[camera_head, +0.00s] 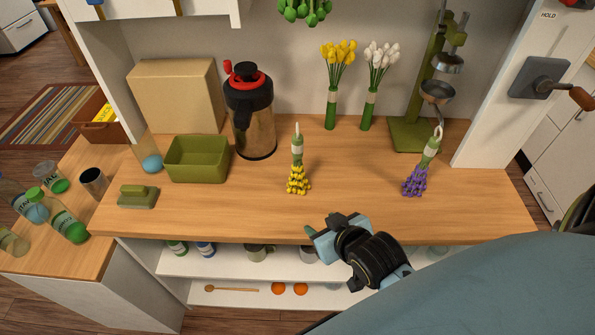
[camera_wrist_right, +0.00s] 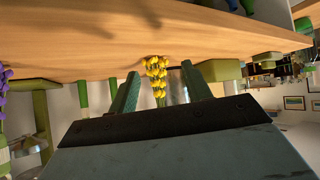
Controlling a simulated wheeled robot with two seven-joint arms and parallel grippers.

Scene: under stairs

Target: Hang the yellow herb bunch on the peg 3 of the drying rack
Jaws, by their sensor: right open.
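The yellow herb bunch (camera_head: 297,178) lies or stands on the wooden counter, yellow heads toward me and a pale loop at its far end. It also shows in the right wrist view (camera_wrist_right: 157,68), between the open fingers but farther off. My right gripper (camera_head: 318,234) is at the counter's front edge, nearer to me than the bunch and apart from it. In the wrist view its jaws (camera_wrist_right: 160,72) are open and empty. The drying rack's pegs are not clearly visible; a green bunch (camera_head: 303,10) hangs at the top edge. My left gripper is out of view.
A purple bunch (camera_head: 416,179) is to the right. Behind are yellow flowers (camera_head: 338,55), white flowers (camera_head: 381,60), a green press (camera_head: 415,110) and a dark jug (camera_head: 252,115). A green bin (camera_head: 197,160) stands left. Bare counter (camera_head: 350,180) lies between the bunches.

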